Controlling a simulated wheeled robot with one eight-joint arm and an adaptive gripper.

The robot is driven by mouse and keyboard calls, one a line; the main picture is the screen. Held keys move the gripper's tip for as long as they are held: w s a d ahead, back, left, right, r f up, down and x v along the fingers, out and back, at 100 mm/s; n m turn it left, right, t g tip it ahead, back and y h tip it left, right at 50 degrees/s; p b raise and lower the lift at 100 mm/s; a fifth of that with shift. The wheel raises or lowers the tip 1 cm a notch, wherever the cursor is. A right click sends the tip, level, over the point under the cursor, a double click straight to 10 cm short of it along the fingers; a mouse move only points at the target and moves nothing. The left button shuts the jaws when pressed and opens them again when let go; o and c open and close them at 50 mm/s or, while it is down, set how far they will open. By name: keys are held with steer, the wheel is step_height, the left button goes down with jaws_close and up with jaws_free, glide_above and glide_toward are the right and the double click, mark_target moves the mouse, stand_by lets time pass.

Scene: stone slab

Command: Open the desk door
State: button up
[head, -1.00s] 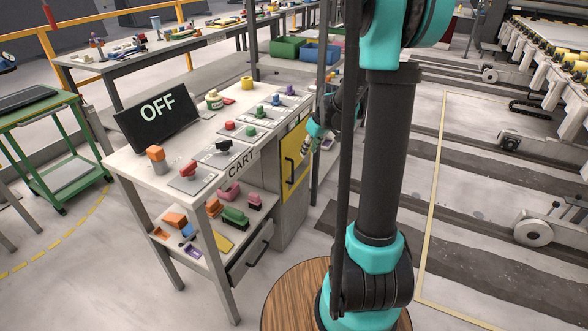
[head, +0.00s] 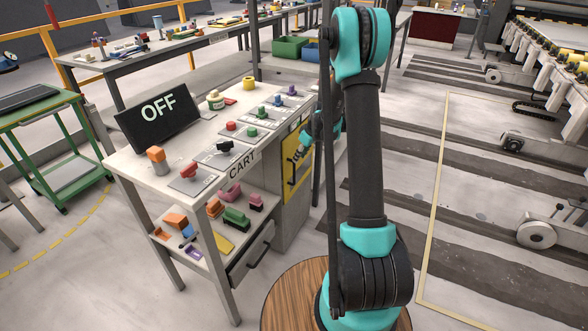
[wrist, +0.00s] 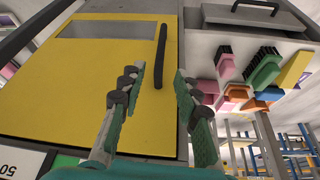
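The yellow desk door (head: 304,172) is on the right end of the CART desk and looks shut. In the wrist view the door (wrist: 70,105) fills the left half, with a dark upright bar handle (wrist: 161,52) near its edge. My gripper (wrist: 159,70) is open, its two fingers pointing at the door. The handle shows between and just beyond the fingertips, one finger on each side; I cannot tell whether they touch it.
The desk top (head: 137,168) holds buttons, levers and an OFF screen (head: 158,105). A grey drawer (head: 250,252) with a dark handle and a shelf of coloured blocks (head: 236,217) sit beside the door. Open floor (head: 400,250) lies to the right.

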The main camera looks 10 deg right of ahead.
steer(key=x, duration=0.9)
steer(key=shift+f, duration=0.15)
steer(key=shift+c, duration=0.4)
jaws_close()
